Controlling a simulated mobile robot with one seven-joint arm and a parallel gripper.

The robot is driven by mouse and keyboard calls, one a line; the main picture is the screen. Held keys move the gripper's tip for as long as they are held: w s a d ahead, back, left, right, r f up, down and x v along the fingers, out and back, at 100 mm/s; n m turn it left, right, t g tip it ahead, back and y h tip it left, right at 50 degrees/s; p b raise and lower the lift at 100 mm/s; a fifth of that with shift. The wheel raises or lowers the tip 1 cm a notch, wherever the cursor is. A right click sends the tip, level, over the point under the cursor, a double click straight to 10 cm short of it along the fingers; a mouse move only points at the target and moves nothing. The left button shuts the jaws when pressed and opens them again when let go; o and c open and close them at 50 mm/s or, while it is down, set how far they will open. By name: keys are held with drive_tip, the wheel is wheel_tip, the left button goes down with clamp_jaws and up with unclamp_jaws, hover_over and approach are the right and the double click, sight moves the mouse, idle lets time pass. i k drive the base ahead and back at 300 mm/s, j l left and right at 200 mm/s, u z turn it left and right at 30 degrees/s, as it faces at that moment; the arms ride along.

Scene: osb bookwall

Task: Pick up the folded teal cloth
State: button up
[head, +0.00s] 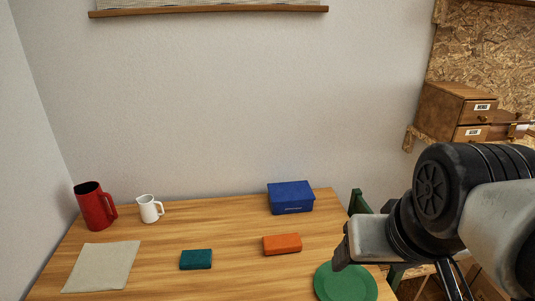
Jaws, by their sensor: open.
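The folded teal cloth (196,259) is a small dark teal block lying flat on the wooden table, near the front and left of the table's middle. My gripper (341,262) is in the right of the head view, above the table's right part and close to a green plate. It is open and apart from the cloth, well to its right. The arm hides part of the gripper, and I see no object between its fingers.
An orange block (282,244) and a green plate (345,283) lie between cloth and arm. A blue box (291,197), red pitcher (95,206) and white jug (149,209) stand farther back. A beige cloth (102,266) lies left. The wooden table (216,225) is bare behind the teal cloth.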

sight(192, 259)
drive_tip(key=k+l+u, duration=0.15)
drive_tip(key=u, duration=0.85)
drive_tip(key=i, duration=0.2)
